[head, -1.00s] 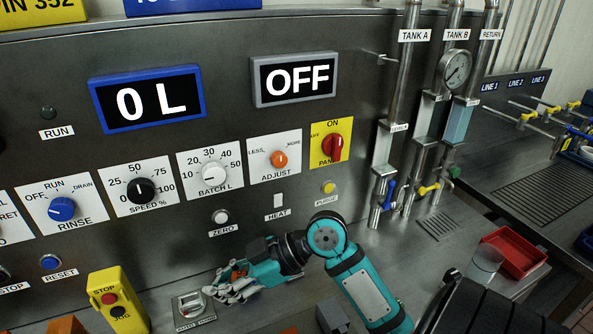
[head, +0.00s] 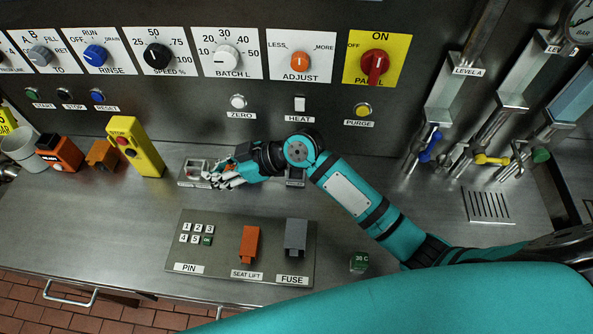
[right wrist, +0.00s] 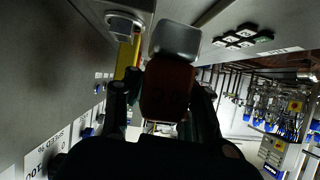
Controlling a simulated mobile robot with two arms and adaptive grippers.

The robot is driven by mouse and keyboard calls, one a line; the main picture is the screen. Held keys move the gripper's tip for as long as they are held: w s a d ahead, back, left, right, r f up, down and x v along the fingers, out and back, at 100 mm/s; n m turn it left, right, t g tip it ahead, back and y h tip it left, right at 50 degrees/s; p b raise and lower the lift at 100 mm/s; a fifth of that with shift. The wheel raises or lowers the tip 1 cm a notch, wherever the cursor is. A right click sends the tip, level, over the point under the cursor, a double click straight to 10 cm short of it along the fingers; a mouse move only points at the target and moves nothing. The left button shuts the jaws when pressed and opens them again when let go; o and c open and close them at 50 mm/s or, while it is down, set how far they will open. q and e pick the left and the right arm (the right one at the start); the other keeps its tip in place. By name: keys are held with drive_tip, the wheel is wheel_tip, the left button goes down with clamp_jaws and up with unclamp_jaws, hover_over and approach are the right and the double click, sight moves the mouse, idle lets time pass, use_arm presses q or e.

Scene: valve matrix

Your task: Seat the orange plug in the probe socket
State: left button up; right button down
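My right gripper (head: 228,176) is low over the bench, its fingers pointing left. In the right wrist view a dark orange-red block, seemingly the orange plug (right wrist: 166,90), sits between my right gripper's fingers (right wrist: 165,100), which close on its sides. A grey block (right wrist: 175,40) lies at its upper end; I cannot tell whether it is part of the plug. A low grey fixture, seemingly the probe socket (head: 194,170), stands just left of the fingertips in the head view. The fingers cover part of it, and its label is unreadable. I cannot tell whether plug and socket touch. My left gripper is out of view.
A yellow pendant (head: 136,147) stands left of the fixture, with orange blocks (head: 59,153) and a white cup (head: 20,146) beyond. In front is a plate (head: 214,267) with keypad, seat-lift and fuse blocks. The dial panel (head: 200,103) rises behind. Front-left bench is clear.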

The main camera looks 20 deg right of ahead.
drive_tip(key=a+f, duration=0.1)
drive_tip(key=a, duration=0.2)
drive_tip(key=shift+s+f, duration=0.1)
drive_tip(key=shift+f, duration=0.3)
drive_tip(key=d, duration=0.9)
drive_tip(key=shift+w+d+f, duration=0.2)
drive_tip(key=shift+w, duration=0.05)
drive_tip(key=shift+g, duration=0.3)
drive_tip(key=d, duration=0.8)
drive_tip(key=shift+w+b, duration=0.3)
drive_tip(key=shift+b, duration=0.1)
drive_tip(key=shift+d, duration=0.15)
wheel_tip(320, 180, down, 4)
drive_tip(key=shift+r+b, duration=0.25)
drive_tip(key=shift+b, duration=0.75)
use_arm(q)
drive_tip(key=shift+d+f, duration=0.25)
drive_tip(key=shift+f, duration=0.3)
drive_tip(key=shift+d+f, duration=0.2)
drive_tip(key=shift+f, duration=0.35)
use_arm(e)
drive_tip(key=shift+r, duration=0.1)
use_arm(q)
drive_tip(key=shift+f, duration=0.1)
